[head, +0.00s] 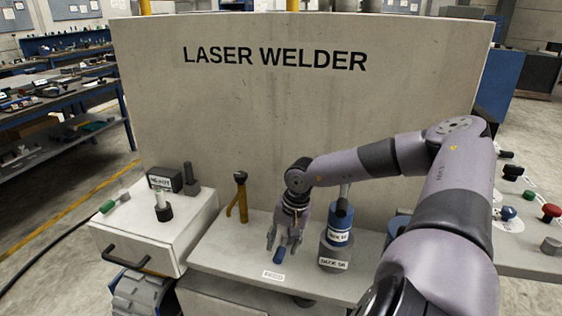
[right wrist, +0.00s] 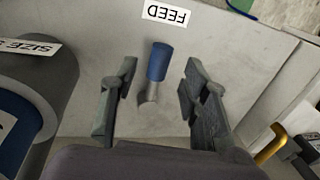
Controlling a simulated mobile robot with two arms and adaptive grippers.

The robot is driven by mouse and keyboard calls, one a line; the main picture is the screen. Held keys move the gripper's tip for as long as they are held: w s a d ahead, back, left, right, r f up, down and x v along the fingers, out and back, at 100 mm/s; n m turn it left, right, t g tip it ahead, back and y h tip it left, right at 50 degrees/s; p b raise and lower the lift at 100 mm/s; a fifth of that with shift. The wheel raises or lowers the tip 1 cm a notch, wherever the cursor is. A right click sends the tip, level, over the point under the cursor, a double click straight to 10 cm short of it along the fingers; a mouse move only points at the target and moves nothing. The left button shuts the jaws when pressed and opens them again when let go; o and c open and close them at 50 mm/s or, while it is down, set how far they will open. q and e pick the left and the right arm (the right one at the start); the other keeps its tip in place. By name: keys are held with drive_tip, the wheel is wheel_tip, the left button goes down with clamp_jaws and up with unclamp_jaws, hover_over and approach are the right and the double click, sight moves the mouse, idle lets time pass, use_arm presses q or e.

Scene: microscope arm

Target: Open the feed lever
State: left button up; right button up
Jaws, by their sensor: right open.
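The feed lever is a short grey stem with a blue grip (right wrist: 158,62), standing on the grey bench by a white FEED label (right wrist: 166,13). In the head view the blue grip (head: 279,254) shows just below my right gripper (head: 283,240), and the label (head: 273,275) lies in front of it. My right gripper (right wrist: 160,80) is open, pointing down, with one finger on each side of the lever in the right wrist view. A gap shows on both sides. I cannot tell the height left between fingertips and lever. My left gripper is not in view.
A grey post with a blue band and SIZE label (head: 340,238) stands close on the right. A yellow lever with a dark knob (head: 238,200) stands on the left. A box with a black handle (head: 152,228) is further left. The LASER WELDER panel (head: 290,120) rises behind.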

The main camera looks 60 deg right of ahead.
wheel_tip(320, 180, up, 7)
drive_tip(key=s, duration=0.1)
drive_tip(key=shift+s+d+r, duration=0.15)
drive_tip(key=shift+s, duration=0.05)
idle(0.5)
